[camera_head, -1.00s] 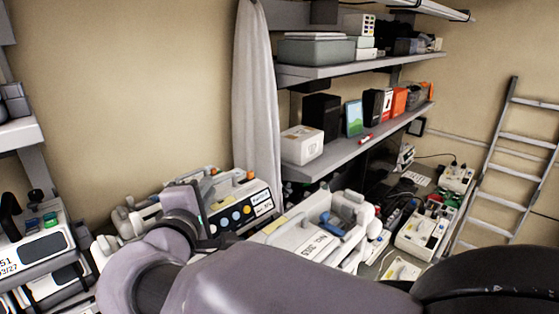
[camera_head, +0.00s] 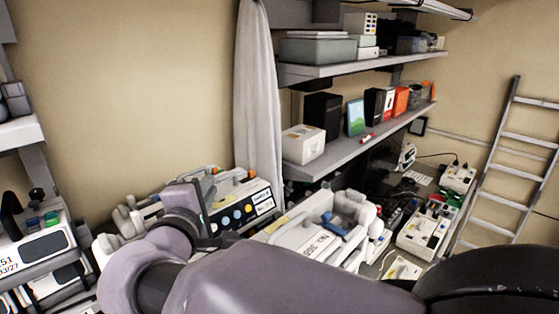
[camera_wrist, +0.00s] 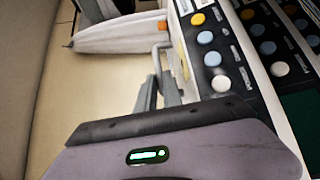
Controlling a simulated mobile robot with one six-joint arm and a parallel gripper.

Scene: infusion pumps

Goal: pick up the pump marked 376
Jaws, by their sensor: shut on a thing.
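A pump with a dark front panel and a row of coloured round buttons (camera_head: 238,212) stands beyond my arm in the head view. In the wrist view its panel (camera_wrist: 212,57) runs down the right of the fingers, with a thin grey handle (camera_wrist: 157,52) on its side. My gripper (camera_wrist: 160,92) is shut on this handle, beside the panel. In the head view my wrist and arm hide much of the gripper and the pump's lower part. The number 376 is not legible on it.
A white pump (camera_head: 318,238) with a printed label stands close to the right. More pumps are at the left edge (camera_head: 38,245). A shelf (camera_head: 350,150) with boxes overhangs the back, beside a hanging grey cloth (camera_head: 257,100). A ladder (camera_head: 505,165) leans at the right.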

